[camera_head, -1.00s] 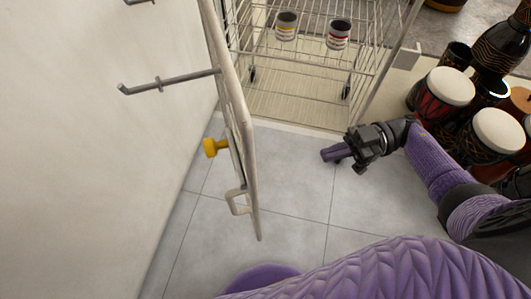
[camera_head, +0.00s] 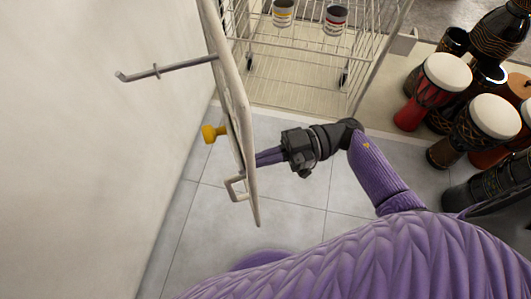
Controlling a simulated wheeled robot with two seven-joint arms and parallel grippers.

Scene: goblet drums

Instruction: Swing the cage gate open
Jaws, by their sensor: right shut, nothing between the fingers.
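The cage gate (camera_head: 236,85) is a pale metal panel seen nearly edge-on, standing swung out at the left from the wire cage (camera_head: 300,75). A yellow knob (camera_head: 211,133) sits on its left side and a pale handle loop (camera_head: 236,188) low on its near edge. My right gripper (camera_head: 258,157) is shut and empty, its purple fingers pointing left at the gate's right face. The tips are at or very close to the panel; I cannot tell whether they touch. My left gripper is not in view.
A metal hook rod (camera_head: 165,68) sticks out left of the gate, near the pale wall (camera_head: 80,170). Two tins, one yellow-banded (camera_head: 284,14) and one red-banded (camera_head: 335,20), stand in the cage. Several goblet drums (camera_head: 485,120) crowd the right. Tiled floor (camera_head: 290,205) is clear in the middle.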

